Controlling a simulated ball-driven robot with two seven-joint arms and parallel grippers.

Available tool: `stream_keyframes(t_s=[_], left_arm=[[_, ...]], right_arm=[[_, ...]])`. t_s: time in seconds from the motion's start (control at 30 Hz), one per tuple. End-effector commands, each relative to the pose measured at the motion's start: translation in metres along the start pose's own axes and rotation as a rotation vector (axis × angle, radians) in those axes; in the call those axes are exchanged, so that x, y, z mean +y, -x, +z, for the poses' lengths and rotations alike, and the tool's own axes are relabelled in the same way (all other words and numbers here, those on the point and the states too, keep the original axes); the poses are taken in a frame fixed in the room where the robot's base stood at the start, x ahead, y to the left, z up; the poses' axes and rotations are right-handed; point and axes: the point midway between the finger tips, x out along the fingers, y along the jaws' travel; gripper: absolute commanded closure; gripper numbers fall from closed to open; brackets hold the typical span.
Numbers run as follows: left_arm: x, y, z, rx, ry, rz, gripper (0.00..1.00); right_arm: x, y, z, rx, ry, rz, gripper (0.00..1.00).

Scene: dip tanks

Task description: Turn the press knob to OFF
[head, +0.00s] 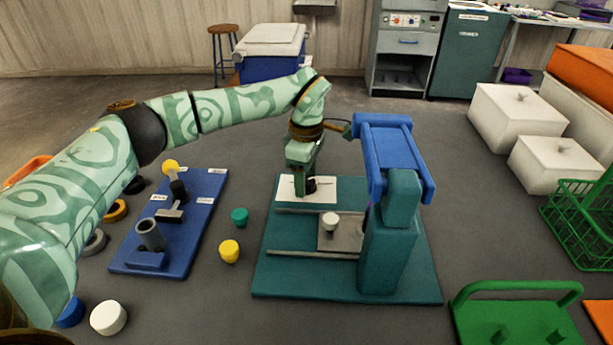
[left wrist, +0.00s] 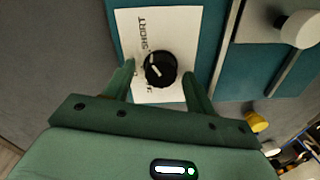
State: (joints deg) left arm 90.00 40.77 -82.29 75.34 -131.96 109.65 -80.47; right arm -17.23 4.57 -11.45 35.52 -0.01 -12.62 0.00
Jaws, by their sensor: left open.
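The press knob (left wrist: 161,70) is black and round with a white pointer mark, and sits on a white label plate (left wrist: 178,25) of the press. The word SHORT reads beside it; the other lettering is partly hidden. In the left wrist view the pointer lies slanted on the knob's left part; I cannot tell exactly which label it points at. My left gripper (head: 305,192) is open over the plate, one finger on each side of the knob, and I see gaps beside it. In the head view the gripper hides most of the knob. My right gripper is not in view.
The teal press (head: 415,285) has a blue top frame (head: 390,150), rails and a sliding plate holding a white cup (head: 330,222). Teal (head: 239,217) and yellow (head: 229,251) cups stand left of it. A blue board (head: 190,235) lies further left, a green rack (head: 515,300) at the lower right.

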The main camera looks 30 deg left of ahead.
Motion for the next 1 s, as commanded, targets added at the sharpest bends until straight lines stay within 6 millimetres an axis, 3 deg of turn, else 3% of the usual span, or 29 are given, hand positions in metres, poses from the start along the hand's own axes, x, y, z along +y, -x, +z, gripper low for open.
stream_keyframes(t_s=[0.13, 0.3, 0.67, 1.0], left_arm=[[0.0, 0.001, 0.0, 0.0, 0.0, 0.0, 0.44], [0.0, 0.001, 0.0, 0.0, 0.0, 0.0, 0.89], [-0.001, 0.003, 0.0, -0.001, 0.04, 0.0, 0.89], [-0.002, 0.009, 0.0, -0.008, 0.261, 0.003, 0.89]], right_arm=[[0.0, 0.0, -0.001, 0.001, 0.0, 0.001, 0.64], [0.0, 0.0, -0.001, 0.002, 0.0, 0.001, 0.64], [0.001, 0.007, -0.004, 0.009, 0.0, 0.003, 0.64], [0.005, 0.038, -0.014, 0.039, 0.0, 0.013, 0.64]])
